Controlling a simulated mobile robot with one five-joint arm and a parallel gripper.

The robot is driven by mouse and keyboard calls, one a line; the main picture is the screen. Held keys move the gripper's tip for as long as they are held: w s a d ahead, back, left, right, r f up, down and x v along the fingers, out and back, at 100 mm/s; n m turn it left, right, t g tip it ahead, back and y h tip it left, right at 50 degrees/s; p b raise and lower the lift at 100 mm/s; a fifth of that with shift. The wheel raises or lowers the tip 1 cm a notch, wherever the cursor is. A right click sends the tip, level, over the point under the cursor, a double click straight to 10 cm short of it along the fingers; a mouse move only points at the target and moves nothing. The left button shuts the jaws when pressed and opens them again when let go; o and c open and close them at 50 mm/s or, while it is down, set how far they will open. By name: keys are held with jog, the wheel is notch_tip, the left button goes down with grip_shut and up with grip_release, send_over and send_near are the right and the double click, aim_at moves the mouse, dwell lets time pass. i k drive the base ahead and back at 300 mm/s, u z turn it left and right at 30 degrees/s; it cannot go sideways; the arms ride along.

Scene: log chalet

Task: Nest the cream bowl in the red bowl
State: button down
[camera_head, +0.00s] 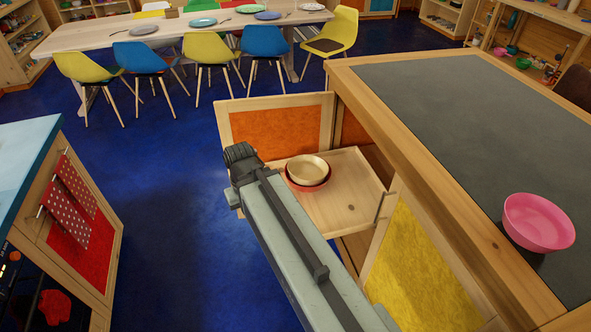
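The cream bowl (307,167) sits inside the red bowl (309,186), whose rim shows around and below it. Both rest on the pulled-out wooden shelf (346,212) of the island cabinet. The cream bowl looks about level and empty. My gripper (238,153) is at the end of my arm, just left of the bowls and apart from them in the picture. Its fingertips are hidden or too dark to make out, so I cannot tell whether it is open or shut.
An open orange-panelled door (279,127) stands behind the shelf. The dark-topped island (470,120) bears a pink bowl (538,222). A blue-topped counter (22,160) is at left. A dining table (180,29) with chairs stands at the back. Blue floor between is clear.

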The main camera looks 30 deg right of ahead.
aim_at(305, 171)
jog(key=u, duration=0.2)
jog(key=i, duration=0.85)
jog(key=u, duration=0.65)
jog(key=i, duration=0.55)
jog(key=z, duration=0.15)
jog(key=k, duration=0.55)
jog(key=u, duration=0.1)
